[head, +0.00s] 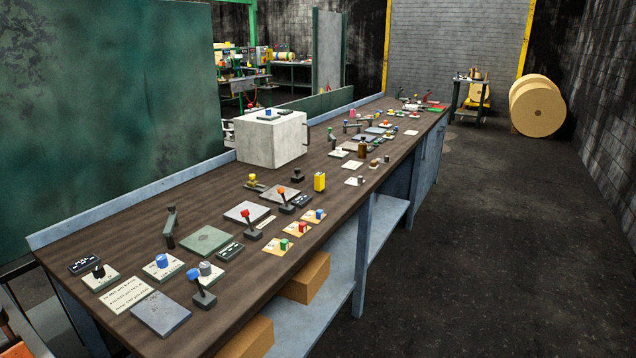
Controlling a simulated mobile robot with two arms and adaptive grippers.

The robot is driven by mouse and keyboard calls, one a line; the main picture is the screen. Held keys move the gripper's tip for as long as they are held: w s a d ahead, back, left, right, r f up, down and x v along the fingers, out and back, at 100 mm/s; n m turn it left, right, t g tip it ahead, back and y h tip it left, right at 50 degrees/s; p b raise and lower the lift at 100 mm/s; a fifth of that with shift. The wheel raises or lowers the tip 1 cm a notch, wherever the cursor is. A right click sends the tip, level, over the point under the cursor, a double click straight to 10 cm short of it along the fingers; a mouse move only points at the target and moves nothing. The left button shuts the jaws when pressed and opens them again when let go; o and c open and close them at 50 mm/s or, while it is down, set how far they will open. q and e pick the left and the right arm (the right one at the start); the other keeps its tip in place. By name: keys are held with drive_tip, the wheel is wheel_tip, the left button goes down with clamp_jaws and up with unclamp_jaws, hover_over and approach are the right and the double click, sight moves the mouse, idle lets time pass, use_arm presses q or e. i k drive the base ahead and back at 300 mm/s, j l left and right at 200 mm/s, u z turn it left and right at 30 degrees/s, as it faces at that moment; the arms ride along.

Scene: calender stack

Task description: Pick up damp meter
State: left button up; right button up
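No label reads as a damp meter. A small upright yellow box with a dark top (319,181) stands near the bench's front edge, about mid-length; it may be the damp meter, but I cannot tell for sure. It stands apart from the items around it. Neither my left nor my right gripper shows in the head view.
The long dark bench (330,220) carries levers, knobs, plates and cards. A light grey box (271,138) stands behind the yellow one. Cardboard boxes (308,277) sit on the shelf below. A large tan roll (537,106) stands far right. The floor right of the bench is clear.

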sight(319, 178)
drive_tip(key=i+l+u, duration=0.25)
drive_tip(key=i+l, duration=0.35)
drive_tip(key=i, duration=0.3)
drive_tip(key=i+l+u, duration=0.25)
drive_tip(key=i+l, duration=0.5)
drive_tip(key=i, duration=0.15)
